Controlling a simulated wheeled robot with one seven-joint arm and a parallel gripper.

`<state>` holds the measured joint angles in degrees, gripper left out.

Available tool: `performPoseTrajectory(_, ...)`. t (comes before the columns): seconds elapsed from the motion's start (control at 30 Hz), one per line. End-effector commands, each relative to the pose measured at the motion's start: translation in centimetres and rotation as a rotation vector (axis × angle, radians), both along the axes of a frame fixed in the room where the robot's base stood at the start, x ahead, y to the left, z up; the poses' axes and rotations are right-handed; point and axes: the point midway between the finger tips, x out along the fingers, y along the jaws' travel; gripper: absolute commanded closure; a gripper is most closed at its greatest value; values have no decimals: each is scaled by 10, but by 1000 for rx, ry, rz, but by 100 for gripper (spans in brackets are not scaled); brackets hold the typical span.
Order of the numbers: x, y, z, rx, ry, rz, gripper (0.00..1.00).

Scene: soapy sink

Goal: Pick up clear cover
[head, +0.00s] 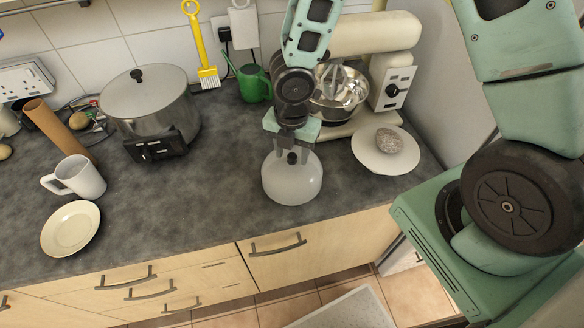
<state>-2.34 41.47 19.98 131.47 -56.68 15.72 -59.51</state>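The clear cover (291,184) is a pale, see-through dome with a dark knob on top. It sits on the dark grey countertop near its front edge, in the middle of the head view. My gripper (292,158) points down directly over the cover, with its fingers around or beside the dark knob. The fingers look apart, one on each side of the knob. I cannot tell whether they touch it.
A stand mixer (375,45) with a metal bowl stands behind to the right. A plate with a grey stone-like item (371,160) is right of the cover. A green watering can (252,82) stands behind. A steel pot (150,100), white mug (80,178) and cream plate (70,229) are left.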

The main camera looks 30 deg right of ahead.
Motion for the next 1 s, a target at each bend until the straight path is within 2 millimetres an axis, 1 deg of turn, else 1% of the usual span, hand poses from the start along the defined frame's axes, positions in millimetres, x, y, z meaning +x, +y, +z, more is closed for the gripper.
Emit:
performPoseTrajectory(0.03,0,0,0,0,0,0,65)
performPoseTrajectory(0.07,0,0,0,0,0,0,73)
performPoseTrajectory(0.1,0,0,0,0,0,0,84)
performPoseTrajectory(0.17,0,0,0,0,0,0,100)
performPoseTrajectory(0.43,0,0,1,0,-1,0,100)
performPoseTrajectory(0.53,1,0,7,1,-2,-1,100)
performPoseTrajectory(0.67,1,-1,28,1,-4,-4,100)
performPoseTrajectory(0.8,1,-1,57,1,-4,-4,100)
performPoseTrajectory(0.9,1,-1,75,1,-4,-4,100)
performPoseTrajectory(1.0,1,-1,89,0,-3,-4,100)
